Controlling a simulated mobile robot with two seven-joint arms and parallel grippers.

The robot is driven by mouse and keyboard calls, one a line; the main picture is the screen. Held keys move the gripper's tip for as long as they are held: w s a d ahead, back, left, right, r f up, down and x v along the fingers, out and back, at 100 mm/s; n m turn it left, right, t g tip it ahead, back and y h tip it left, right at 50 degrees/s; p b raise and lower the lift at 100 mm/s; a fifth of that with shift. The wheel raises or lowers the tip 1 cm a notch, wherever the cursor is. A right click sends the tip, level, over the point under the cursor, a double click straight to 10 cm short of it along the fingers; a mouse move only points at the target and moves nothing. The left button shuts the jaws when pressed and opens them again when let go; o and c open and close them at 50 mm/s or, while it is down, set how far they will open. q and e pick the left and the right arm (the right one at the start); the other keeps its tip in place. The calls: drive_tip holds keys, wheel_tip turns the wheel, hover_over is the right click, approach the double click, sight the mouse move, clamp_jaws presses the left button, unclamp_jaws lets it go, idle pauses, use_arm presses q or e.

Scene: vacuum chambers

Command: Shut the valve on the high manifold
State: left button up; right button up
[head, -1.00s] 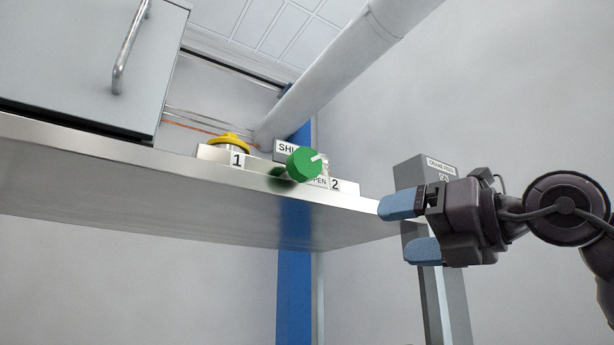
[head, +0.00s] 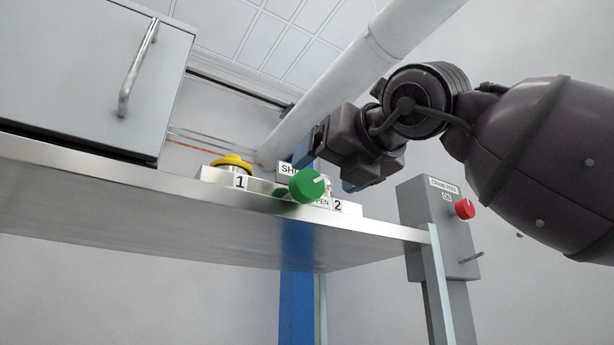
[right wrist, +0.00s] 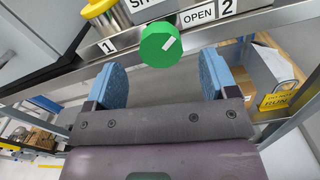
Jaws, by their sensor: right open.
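The manifold (head: 207,174) is a pale metal block on a high steel shelf, with plates marked 1 and 2. Its green round valve knob (head: 307,185) has a white pointer line. In the right wrist view the green knob (right wrist: 160,45) shows its line slanting up right, toward the OPEN label (right wrist: 199,13); the partly cut-off SHUT label (right wrist: 150,3) is above. My right gripper (head: 328,167) is by the knob, its blue fingers partly hidden by its own body. In the wrist view my right gripper (right wrist: 160,66) is open and empty, the knob beyond its fingertips. My left gripper is out of view.
A grey cabinet (head: 85,65) with a bar handle fills the shelf's left. A slanting white pipe (head: 340,85) runs behind. A grey post box (head: 440,225) with a red knob (head: 465,208) stands right of the shelf.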

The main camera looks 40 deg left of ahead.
sight(309, 180)
drive_tip(key=p+x, duration=0.1)
drive_tip(key=x, duration=0.4)
drive_tip(key=shift+w+a, duration=0.15)
drive_tip(key=shift+a, duration=0.2)
drive_tip(key=c, duration=0.9)
drive_tip(key=n, duration=0.5)
drive_tip(key=shift+n, duration=0.4)
drive_tip(key=n, duration=0.4)
drive_tip(key=shift+s+n+p, duration=0.25)
drive_tip(key=shift+n+p, duration=0.15)
drive_tip(key=shift+f+n, duration=0.1)
drive_tip(key=shift+n, duration=0.2)
